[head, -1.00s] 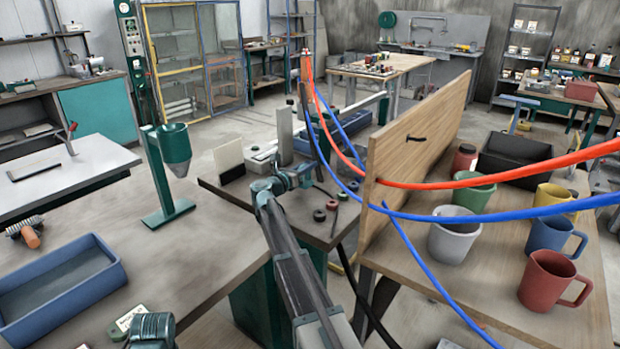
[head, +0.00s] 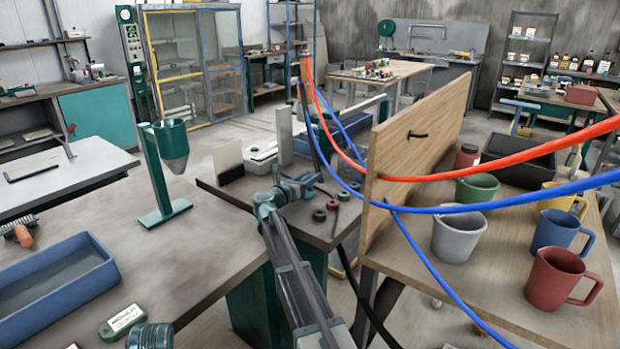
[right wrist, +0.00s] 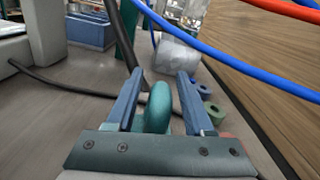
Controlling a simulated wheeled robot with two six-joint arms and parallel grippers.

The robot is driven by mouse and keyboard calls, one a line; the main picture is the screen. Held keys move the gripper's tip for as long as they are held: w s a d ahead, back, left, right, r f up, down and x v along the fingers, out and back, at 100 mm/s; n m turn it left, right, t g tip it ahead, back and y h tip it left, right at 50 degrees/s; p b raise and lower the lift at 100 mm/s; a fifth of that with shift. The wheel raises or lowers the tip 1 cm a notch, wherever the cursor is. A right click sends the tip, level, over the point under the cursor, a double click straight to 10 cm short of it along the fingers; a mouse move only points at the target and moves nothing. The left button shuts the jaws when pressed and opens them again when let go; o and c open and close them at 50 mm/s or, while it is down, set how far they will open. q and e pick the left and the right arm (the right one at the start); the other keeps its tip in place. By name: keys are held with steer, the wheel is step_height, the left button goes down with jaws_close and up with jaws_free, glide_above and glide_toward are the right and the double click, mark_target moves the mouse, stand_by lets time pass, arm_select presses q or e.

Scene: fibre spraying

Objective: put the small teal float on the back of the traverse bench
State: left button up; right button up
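My right gripper (head: 312,186) is low over the middle bench with the dark top (head: 232,196), which I take for the traverse bench. In the right wrist view its two blue fingers (right wrist: 160,92) stand apart. A rounded teal thing (right wrist: 158,110), perhaps the small float's handle, is between them, with a gap visible on each side. Its lower part is hidden behind the gripper body. I cannot pick the float out clearly in the head view. My left gripper is not in view.
A wooden panel (head: 420,138) stands close to the right of the gripper. Red (head: 470,172) and blue (head: 480,207) hoses cross in front of it. Small rings (head: 320,215) lie beside the gripper. A white block (head: 228,160) stands at the bench's left. A black cable (right wrist: 60,85) crosses the bench.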

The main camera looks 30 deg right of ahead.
steer(key=shift+r, duration=0.15)
steer(key=v, duration=1.2)
stand_by(0.3)
